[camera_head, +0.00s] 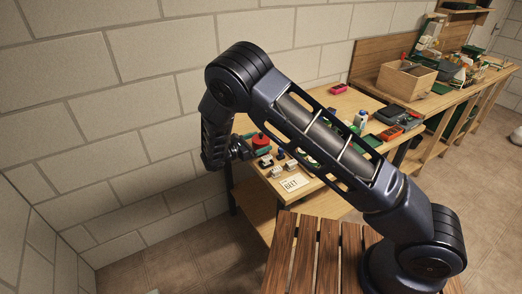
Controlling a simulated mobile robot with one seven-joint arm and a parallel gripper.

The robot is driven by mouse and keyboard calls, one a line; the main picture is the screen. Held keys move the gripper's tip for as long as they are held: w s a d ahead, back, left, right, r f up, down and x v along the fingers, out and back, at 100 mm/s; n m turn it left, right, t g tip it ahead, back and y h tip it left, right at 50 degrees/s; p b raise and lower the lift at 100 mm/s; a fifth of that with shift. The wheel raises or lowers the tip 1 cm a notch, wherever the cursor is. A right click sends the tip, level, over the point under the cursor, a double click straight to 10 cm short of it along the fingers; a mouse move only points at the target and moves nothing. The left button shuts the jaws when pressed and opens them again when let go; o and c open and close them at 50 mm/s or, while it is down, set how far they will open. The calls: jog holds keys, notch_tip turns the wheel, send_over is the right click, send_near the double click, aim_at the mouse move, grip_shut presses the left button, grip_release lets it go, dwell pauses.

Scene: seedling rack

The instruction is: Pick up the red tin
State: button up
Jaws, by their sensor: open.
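A small red tin (261,141) stands on the wooden workbench near its left end, just right of my gripper. My gripper (250,149) hangs at the end of my arm, over the bench's left edge. Its jaws are open and close to the red tin. I cannot tell whether they touch it or reach around it. Part of the tin's lower side is hard to make out among small items near it.
Small white and dark items (278,163) and a white card with lettering (291,184) lie near the tin. A wooden slatted surface (312,250) is in front. A wooden box (405,80) stands further right. A block wall runs behind the bench.

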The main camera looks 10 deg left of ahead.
jog(key=shift+w+d, duration=0.45)
jog(key=c, duration=1.6)
jog(key=shift+r, duration=0.1)
